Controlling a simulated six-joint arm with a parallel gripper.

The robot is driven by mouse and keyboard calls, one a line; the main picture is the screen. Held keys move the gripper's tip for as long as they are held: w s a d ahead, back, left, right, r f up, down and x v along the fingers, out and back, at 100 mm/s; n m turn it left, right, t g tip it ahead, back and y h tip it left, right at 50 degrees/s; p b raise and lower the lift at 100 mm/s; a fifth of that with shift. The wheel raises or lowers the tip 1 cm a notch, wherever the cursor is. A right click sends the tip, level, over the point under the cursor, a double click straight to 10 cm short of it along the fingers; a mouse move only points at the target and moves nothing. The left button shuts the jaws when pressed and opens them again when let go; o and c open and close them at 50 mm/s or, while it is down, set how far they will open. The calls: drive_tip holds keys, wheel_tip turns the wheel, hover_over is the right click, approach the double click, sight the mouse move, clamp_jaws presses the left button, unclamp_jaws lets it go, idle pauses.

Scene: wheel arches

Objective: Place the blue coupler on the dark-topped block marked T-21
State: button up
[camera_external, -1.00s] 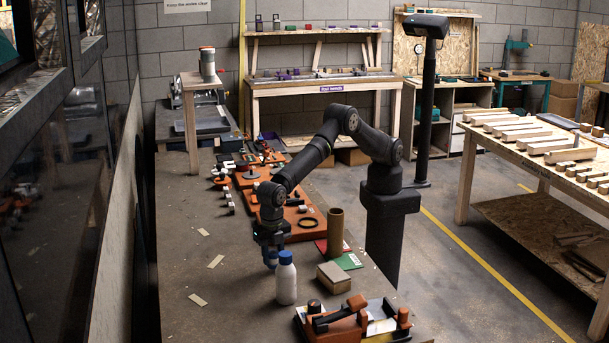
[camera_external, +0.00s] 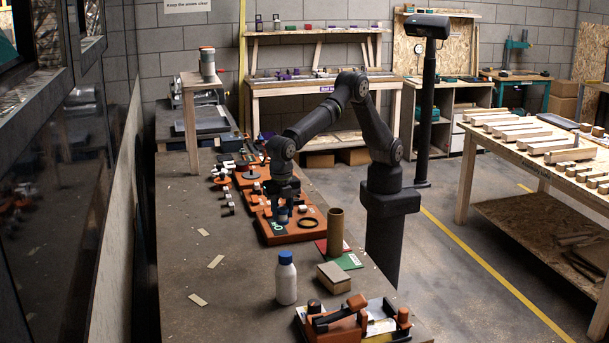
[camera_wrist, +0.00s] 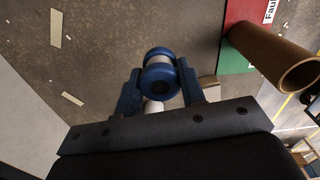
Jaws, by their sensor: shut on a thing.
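My gripper (camera_external: 283,203) is shut on the blue coupler (camera_external: 283,214), which hangs over the front orange board. In the wrist view the coupler (camera_wrist: 160,53) has blue ends and a pale middle band, and sits between the two fingers of my gripper (camera_wrist: 160,80). Several small pale blocks with dark tops (camera_external: 227,196) stand along the bench left of the orange boards. Their markings are too small to read, so I cannot tell which is T-21.
A brown tube (camera_external: 335,232) stands by red and green cards (camera_external: 348,261). A white bottle with a blue cap (camera_external: 286,280) and a cardboard box (camera_external: 333,276) stand nearer. The bench's left side is mostly clear.

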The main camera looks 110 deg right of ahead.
drive_tip(key=s+a+r+m, duration=0.1)
drive_tip(key=s+a+r, duration=0.1)
drive_tip(key=s+a, duration=0.4)
hover_over(330, 266)
drive_tip(key=f, duration=0.6)
drive_tip(key=shift+d+f, duration=0.15)
drive_tip(key=shift+d, duration=0.1)
drive_tip(key=shift+s+a+f, duration=0.1)
drive_tip(key=shift+a+f, duration=0.05)
drive_tip(key=shift+a, duration=0.05)
drive_tip(key=shift+f, duration=1.95)
drive_tip(key=shift+f, duration=0.1)
drive_tip(key=o, duration=1)
drive_tip(key=shift+c, duration=0.2)
